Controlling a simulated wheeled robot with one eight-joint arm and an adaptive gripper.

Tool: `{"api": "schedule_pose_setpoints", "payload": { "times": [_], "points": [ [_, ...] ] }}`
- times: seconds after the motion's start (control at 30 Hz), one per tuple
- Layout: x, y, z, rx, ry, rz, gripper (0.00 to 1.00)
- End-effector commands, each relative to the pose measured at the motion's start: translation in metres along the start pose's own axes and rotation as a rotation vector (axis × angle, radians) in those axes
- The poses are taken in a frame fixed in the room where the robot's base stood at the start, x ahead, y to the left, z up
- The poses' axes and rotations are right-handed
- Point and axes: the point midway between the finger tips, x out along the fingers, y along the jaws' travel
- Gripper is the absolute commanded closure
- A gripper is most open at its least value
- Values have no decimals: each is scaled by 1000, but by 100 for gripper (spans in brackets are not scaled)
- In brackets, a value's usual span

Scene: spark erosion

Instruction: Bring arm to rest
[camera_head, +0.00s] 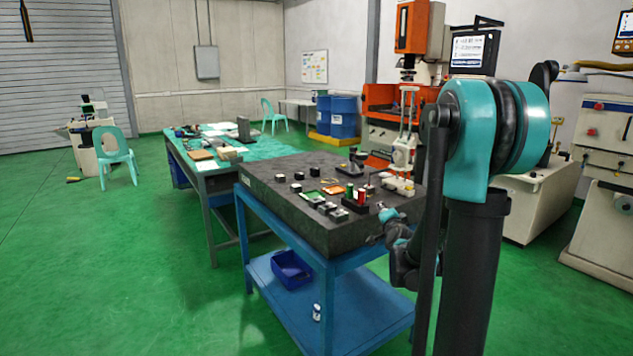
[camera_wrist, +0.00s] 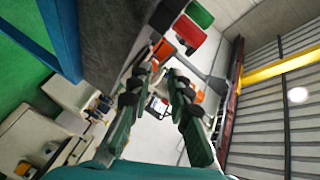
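My arm fills the right of the head view, with a large teal joint above a black column and a long dark link hanging down. The lower arm is folded beside the right edge of the granite slab (camera_head: 270,195), partly hidden behind that link. In the wrist view my gripper (camera_wrist: 158,82) has its two dark green fingers apart, with a clear gap and nothing held between them. A red piece (camera_wrist: 188,30) and a green piece (camera_wrist: 200,13) show beyond the fingers at the top of the wrist view.
The slab rests on a blue frame (camera_head: 270,228) and bears several small blocks. A blue bin (camera_head: 292,268) sits on the lower shelf. A second table (camera_head: 212,164), an orange machine (camera_head: 412,30) and blue drums (camera_head: 343,115) stand behind. Green floor is open at left.

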Motion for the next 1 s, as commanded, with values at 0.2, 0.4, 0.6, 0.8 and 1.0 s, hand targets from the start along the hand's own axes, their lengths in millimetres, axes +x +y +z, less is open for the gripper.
{"api": "schedule_pose_setpoints", "payload": {
  "times": [0.2,0.4,0.6,0.8,1.0],
  "points": [
    [-59,25,48,-262,-208,147,81],
    [-149,78,92,-577,-475,321,81],
    [-247,137,114,-843,-740,477,81],
    [-310,174,119,-987,-910,571,81],
    [-325,182,119,-1019,-954,595,81]
  ]
}}
